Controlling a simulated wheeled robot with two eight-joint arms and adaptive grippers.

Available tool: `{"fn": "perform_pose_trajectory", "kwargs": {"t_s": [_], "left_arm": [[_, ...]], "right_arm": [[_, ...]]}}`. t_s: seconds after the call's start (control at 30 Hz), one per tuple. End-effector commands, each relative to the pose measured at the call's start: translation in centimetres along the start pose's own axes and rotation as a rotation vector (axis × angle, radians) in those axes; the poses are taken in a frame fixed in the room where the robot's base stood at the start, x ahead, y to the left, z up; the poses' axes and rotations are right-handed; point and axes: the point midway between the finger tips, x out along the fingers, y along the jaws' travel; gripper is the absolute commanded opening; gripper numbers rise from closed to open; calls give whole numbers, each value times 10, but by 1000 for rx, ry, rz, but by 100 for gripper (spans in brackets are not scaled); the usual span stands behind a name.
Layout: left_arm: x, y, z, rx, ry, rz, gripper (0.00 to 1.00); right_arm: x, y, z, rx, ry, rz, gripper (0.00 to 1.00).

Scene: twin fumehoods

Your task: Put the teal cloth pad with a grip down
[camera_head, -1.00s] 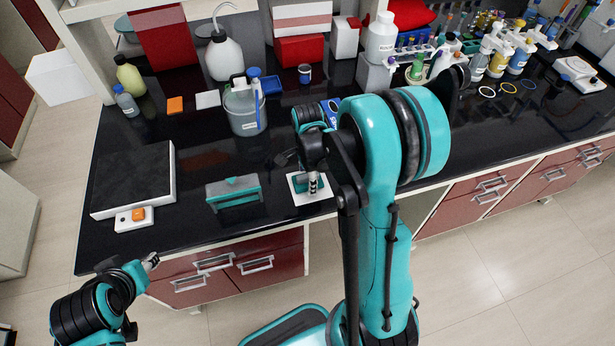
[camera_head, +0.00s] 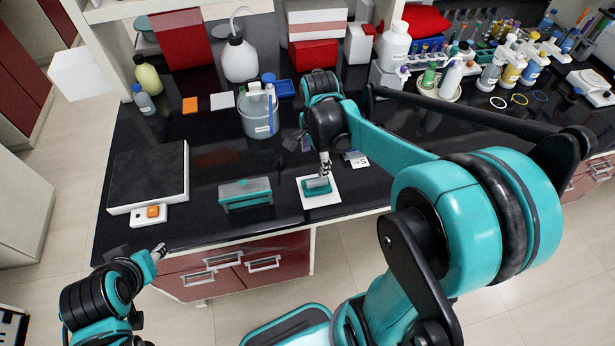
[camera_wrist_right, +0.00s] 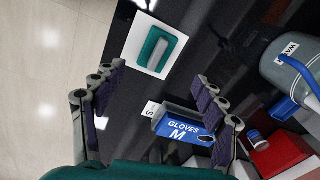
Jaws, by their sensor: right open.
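The teal cloth pad with its grey grip (camera_head: 317,183) lies on a white square (camera_head: 333,199) near the bench's front edge. In the wrist view the pad (camera_wrist_right: 150,43) lies flat on the white square (camera_wrist_right: 134,57), beyond my fingertips and clear of them. My right gripper (camera_head: 324,168) is above the pad in the head view, partly covering it.
A teal and grey block (camera_head: 245,195) stands left of the white square. A dark-topped plate device (camera_head: 150,175) is farther left. A blue gloves box (camera_wrist_right: 184,127) lies near my right fingers. A grey container (camera_head: 258,115) and bottles stand behind. Black bench separates these.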

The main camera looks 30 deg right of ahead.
Motion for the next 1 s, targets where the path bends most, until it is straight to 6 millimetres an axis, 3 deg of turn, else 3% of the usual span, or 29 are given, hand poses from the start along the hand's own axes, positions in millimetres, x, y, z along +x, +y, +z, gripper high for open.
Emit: {"fn": "perform_pose_trajectory", "kwargs": {"t_s": [0.2, 0.4, 0.5, 0.67, 1.0], "left_arm": [[0, 0, 0, 0, 0, 0, 40], [0, 0, 0, 0, 0, 0, 40], [0, 0, 0, 0, 0, 0, 40], [0, 0, 0, 0, 0, 0, 40], [2, 0, 1, 0, 0, 0, 40]], "right_arm": [[-40, 42, 45, -647, 92, -211, 72], [-53, 76, 74, -1188, 259, -362, 72], [-54, 86, 82, -1364, 334, -404, 72], [-53, 93, 88, -1501, 401, -431, 72], [-52, 93, 89, -1516, 409, -433, 72]]}}
